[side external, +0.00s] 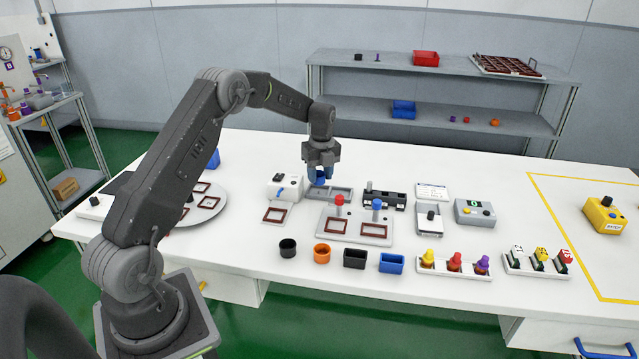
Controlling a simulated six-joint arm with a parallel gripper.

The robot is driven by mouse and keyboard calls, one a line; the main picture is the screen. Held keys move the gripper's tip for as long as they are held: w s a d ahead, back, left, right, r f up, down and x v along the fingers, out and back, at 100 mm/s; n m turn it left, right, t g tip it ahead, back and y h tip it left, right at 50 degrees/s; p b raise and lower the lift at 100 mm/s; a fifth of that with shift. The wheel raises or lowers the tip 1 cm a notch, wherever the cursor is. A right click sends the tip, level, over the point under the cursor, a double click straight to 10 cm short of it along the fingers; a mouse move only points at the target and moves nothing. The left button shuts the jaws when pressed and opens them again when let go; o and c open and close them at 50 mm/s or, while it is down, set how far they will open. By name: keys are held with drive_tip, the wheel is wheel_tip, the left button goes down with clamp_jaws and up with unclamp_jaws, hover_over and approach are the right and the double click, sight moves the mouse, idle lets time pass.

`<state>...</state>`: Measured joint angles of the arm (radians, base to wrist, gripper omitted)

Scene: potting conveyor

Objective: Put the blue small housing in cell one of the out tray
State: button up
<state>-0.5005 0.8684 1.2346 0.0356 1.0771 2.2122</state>
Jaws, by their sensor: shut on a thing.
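My gripper (319,174) is pointed down at the middle of the table, shut on a small blue housing (319,181). The jaws hide part of the housing. It is over the left part of a grey tray with shallow cells (343,194), which I take to be the out tray. I cannot tell whether the housing touches the tray floor, and no cell number is readable.
A white device (284,187) stands close left of the tray, and a black rack (384,197) close right.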

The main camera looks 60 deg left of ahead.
sight(320, 183)
drive_tip(key=shift+f, duration=1.6)
drive_tip(key=shift+f, duration=0.15)
drive_tip(key=o, duration=0.7)
